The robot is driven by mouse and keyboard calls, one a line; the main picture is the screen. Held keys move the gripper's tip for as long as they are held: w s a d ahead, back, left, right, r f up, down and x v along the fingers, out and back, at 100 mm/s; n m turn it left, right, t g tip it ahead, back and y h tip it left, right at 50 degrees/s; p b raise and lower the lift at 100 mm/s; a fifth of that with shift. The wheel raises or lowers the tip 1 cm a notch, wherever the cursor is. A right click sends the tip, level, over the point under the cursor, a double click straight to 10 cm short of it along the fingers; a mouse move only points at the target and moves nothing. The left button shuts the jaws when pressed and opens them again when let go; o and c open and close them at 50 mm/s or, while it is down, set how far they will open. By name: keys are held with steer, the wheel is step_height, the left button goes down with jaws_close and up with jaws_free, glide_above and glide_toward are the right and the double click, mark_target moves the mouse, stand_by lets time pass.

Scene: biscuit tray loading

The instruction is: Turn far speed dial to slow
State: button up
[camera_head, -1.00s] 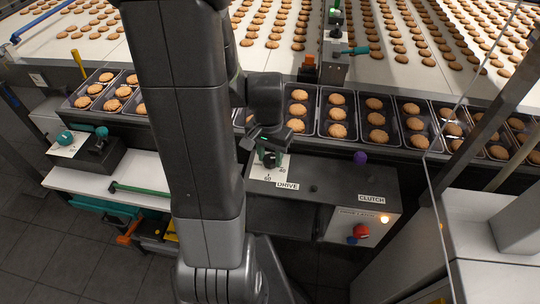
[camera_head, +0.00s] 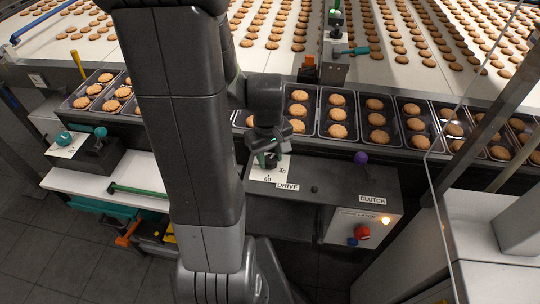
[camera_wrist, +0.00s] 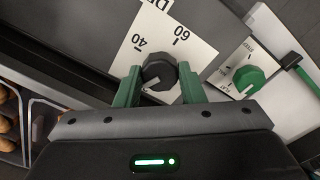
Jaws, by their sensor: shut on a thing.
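The dial is a black round knob (camera_wrist: 159,70) with a white pointer mark, on a white card (camera_wrist: 203,55) printed with 40 and 60. In the wrist view the mark points down and a little left, away from both numbers. My gripper (camera_wrist: 160,84) has its two green fingers on either side of the knob and is shut on it. In the head view my gripper (camera_head: 268,160) is low over the card (camera_head: 258,175) behind the DRIVE label (camera_head: 287,187). The knob is mostly hidden there.
A green knob (camera_wrist: 248,78) on another card sits to the right in the wrist view. A purple knob (camera_head: 361,158), a CLUTCH label (camera_head: 372,198) and a red knob (camera_head: 361,231) are on the console's right. Biscuit trays (camera_head: 333,113) line the belt behind.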

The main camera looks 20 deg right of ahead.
mark_target(269, 160)
steer(key=n, duration=0.5)
stand_by(0.6)
steer(key=o, duration=1)
steer(key=r, duration=0.7)
steer(key=r+p, duration=0.1)
steer(key=r, duration=0.5)
steer(key=shift+s+a+r, duration=0.15)
steer(key=shift+a+r, duration=0.05)
steer(key=shift+r, duration=0.2)
